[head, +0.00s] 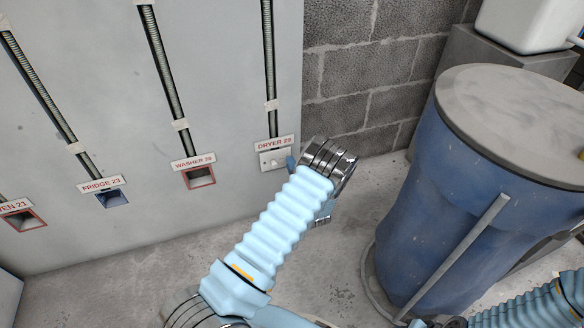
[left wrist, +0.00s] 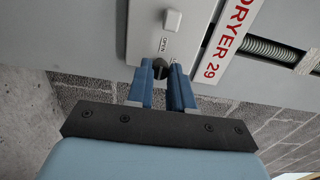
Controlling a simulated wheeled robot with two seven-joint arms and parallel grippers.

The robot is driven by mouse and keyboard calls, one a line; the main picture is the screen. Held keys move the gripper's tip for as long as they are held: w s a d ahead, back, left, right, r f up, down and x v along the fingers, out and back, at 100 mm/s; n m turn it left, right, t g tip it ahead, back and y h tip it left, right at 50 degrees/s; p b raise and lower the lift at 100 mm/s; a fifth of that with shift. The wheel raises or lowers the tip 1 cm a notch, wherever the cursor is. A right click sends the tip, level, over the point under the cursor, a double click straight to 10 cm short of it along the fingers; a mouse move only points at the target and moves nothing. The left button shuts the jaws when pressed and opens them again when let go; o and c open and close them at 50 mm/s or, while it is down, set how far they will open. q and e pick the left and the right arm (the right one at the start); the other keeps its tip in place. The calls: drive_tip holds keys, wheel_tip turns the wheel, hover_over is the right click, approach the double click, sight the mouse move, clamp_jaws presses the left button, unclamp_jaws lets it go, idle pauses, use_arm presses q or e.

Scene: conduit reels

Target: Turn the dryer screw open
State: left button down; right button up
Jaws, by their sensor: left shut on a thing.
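The dryer plate (head: 268,161) is a pale panel on the grey wall under the "DRYER 29" label (head: 274,143).
Other labelled outlets, washer (head: 200,177) and fridge (head: 112,198), line the wall to the left, with conduits above. A large blue barrel (head: 430,200) with a grey lid stands close on the right. Bare concrete floor lies between wall and barrel.

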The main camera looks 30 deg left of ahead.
use_arm(q)
drive_tip(key=c, duration=1)
unclamp_jaws()
drive_tip(key=v, duration=1.4)
drive_tip(key=shift+p, duration=0.4)
drive_tip(key=shift+a, duration=0.1)
